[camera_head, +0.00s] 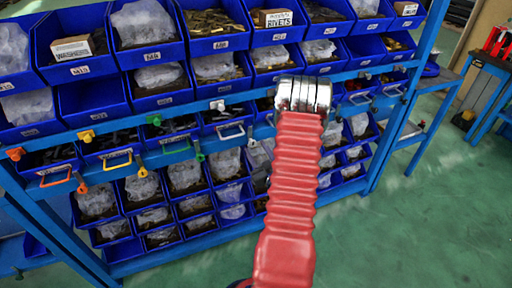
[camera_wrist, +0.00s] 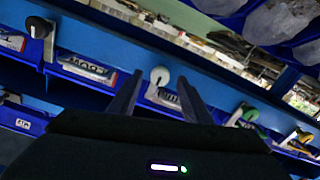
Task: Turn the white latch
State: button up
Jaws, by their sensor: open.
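The white latch (camera_wrist: 160,75) shows in the wrist view as a round white knob on a pale lever, mounted on the blue rail. My gripper (camera_wrist: 160,79) is open, with its two dark fingers on either side of the knob as seen from the wrist. I cannot tell whether the fingers touch it or how far off it is. In the head view my red arm reaches to the rack and hides the gripper.
In the wrist view a dark latch (camera_wrist: 38,27) stands left of the white one, a green latch (camera_wrist: 249,113) and a yellow latch (camera_wrist: 304,137) to the right. Blue bins (camera_head: 150,52) fill the rack above and below the rail.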

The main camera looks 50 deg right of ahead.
aim_at(251, 137)
jog(key=shift+x, duration=1)
jog(key=c, duration=1)
jog(key=shift+s+d, duration=0.1)
jog(key=shift+d, duration=0.2)
jog(key=shift+c, duration=0.2)
jog(key=shift+a, duration=0.15)
